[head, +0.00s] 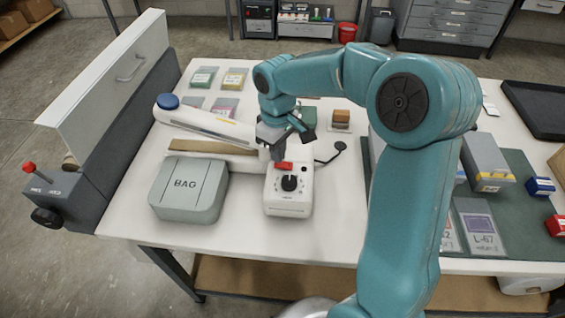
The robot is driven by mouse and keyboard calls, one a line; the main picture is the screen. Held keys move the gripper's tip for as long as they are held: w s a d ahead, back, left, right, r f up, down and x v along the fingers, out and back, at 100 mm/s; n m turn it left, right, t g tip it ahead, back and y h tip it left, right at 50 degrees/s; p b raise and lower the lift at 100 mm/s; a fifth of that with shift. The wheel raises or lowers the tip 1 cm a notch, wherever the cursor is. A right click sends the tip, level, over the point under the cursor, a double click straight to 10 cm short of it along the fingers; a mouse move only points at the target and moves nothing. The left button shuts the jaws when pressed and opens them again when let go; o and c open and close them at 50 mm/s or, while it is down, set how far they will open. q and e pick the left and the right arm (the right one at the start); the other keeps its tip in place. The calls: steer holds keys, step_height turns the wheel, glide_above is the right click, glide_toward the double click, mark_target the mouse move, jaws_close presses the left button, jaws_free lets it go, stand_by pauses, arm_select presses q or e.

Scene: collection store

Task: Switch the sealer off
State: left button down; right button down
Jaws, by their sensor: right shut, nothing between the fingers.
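The sealer is a white device with a long raised arm (208,125) that ends in a blue knob (168,102). Its white control box (288,205) carries a black dial (289,184) and a red switch (284,167) above the dial. My right gripper (277,157) is shut and empty, pointing down at the red switch. Its fingertips are at or just above the switch; I cannot tell whether they touch. The gripper partly hides the back of the control box. My left gripper is not in view.
A grey-green box marked BAG (189,190) stands left of the control box. Small bagged items (234,79) lie at the back. A black tray (537,108) lies at the right. The front middle tabletop is clear.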

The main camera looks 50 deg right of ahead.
steer(key=shift+f+b, duration=0.65)
steer(key=shift+f, duration=0.2)
stand_by(0.4)
steer(key=shift+r+p, duration=0.55)
step_height(320, 180, up, 2)
steer(key=shift+r+p, duration=0.25)
steer(key=shift+p, duration=0.7)
step_height(320, 180, up, 2)
steer(key=shift+r+p, duration=0.1)
steer(key=shift+p, duration=0.8)
steer(key=shift+r+p, duration=0.55)
steer(key=shift+r, duration=0.15)
steer(key=shift+f, duration=0.1)
steer(key=shift+s+a, duration=0.1)
